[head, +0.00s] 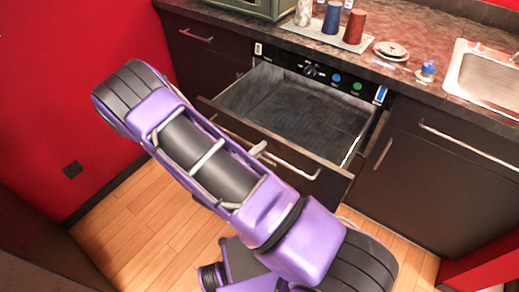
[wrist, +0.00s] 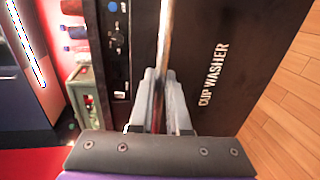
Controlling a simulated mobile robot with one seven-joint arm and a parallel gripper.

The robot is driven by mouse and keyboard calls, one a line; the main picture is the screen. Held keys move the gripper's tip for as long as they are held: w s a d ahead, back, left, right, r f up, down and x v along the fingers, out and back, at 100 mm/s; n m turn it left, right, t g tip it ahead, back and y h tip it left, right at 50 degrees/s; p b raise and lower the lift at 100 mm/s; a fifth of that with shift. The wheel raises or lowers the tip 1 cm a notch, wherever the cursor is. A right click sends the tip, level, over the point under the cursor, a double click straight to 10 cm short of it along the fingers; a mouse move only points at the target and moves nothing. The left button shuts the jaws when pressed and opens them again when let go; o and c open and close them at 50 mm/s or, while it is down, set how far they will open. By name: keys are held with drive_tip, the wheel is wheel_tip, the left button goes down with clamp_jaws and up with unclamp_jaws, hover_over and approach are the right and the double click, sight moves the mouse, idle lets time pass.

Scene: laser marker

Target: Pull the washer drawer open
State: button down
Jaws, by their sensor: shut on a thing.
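The washer drawer (head: 300,108) is pulled well out from the counter, and its empty grey inside shows in the head view. Its dark front, lettered "CUP WASHER" (wrist: 214,72), fills the right of the wrist view. The metal drawer handle (wrist: 165,32) runs away between the fingers of my gripper (wrist: 160,78), which is shut on it. In the head view, my gripper (head: 260,150) is at the handle (head: 295,168), and my purple arm hides part of the drawer front.
The control panel (head: 312,71) with a knob and coloured buttons is above the drawer. Cups (head: 332,18) stand on a mat on the counter. A sink (head: 485,78) is at right. A closed cabinet (head: 430,165) stands right of the drawer. Wood floor (head: 135,215) lies open at left.

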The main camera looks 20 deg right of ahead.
drive_tip(key=c, duration=0.9)
unclamp_jaws()
drive_tip(key=v, duration=1.7)
drive_tip(key=shift+s+a+r, duration=0.1)
drive_tip(key=shift+s+a, duration=0.05)
drive_tip(key=shift+a, duration=0.05)
